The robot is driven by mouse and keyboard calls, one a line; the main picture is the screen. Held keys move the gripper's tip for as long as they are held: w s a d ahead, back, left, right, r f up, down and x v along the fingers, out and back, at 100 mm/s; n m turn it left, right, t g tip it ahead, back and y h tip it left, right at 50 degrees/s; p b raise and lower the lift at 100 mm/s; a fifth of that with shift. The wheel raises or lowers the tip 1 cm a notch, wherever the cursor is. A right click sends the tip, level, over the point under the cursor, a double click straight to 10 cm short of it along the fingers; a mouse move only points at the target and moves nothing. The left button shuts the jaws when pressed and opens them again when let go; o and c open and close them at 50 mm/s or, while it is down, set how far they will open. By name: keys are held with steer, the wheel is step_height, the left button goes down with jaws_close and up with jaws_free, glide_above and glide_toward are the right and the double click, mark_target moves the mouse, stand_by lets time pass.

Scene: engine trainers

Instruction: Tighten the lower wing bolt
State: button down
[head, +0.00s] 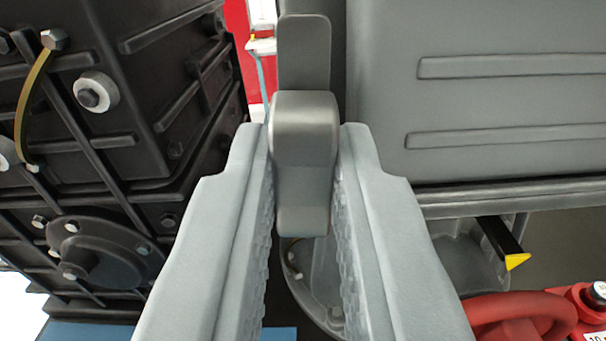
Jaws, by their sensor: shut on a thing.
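My gripper (305,165) reaches up through the middle of the head view, its two pale grey jaws closed on a grey wing bolt (304,150). The bolt shows as an upright grey piece with a rounded, thicker middle, and the jaws press on both its sides. Its upper wing rises above the jaw tips and its lower end sits between them. Where its shank meets the machine is hidden. I cannot see a second wing bolt.
A black ribbed engine block (130,150) with bolts and a yellow strip stands close on the left. A grey ribbed housing (480,110) fills the right. Below it are a black lever with a yellow tip (516,261) and a red hose (520,312).

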steer(key=m, duration=0.8)
steer(key=shift+m, duration=0.3)
steer(key=m, duration=0.4)
steer(key=shift+m, duration=2.1)
steer(key=c, duration=1.4)
jaws_free()
